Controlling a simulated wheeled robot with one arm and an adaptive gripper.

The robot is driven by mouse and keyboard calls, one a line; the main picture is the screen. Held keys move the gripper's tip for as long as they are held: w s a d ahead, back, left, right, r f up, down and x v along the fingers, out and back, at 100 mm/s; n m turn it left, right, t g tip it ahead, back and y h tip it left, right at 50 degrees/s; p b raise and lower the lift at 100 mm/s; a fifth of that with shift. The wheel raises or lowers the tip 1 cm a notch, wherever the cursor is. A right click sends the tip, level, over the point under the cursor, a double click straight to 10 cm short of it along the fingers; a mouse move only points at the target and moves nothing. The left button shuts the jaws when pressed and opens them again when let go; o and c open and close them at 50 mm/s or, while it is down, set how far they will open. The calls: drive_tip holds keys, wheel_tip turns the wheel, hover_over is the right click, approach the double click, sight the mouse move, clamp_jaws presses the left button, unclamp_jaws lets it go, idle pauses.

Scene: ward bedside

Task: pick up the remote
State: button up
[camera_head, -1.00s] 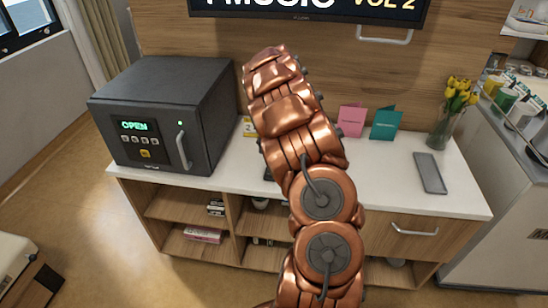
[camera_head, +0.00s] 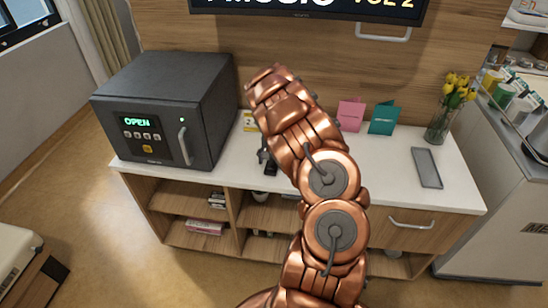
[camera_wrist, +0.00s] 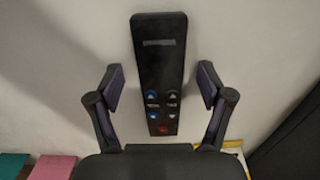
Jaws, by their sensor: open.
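The remote (camera_wrist: 160,65) is a long black handset with blue, grey and red buttons. In the wrist view it lies on the white counter, its red-button end toward me. My gripper (camera_wrist: 161,86) is open, with one finger on each side of the remote and gaps between. I cannot tell how high the fingertips are above the counter. In the head view my copper arm hides most of the gripper. A small dark end of the remote (camera_head: 270,169) shows beside the arm, near the counter's front edge.
A dark safe (camera_head: 165,110) reading OPEN stands to the left on the counter (camera_head: 385,180).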

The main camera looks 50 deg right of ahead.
drive_tip(key=c, duration=1.3)
drive_tip(key=shift+r, duration=0.15)
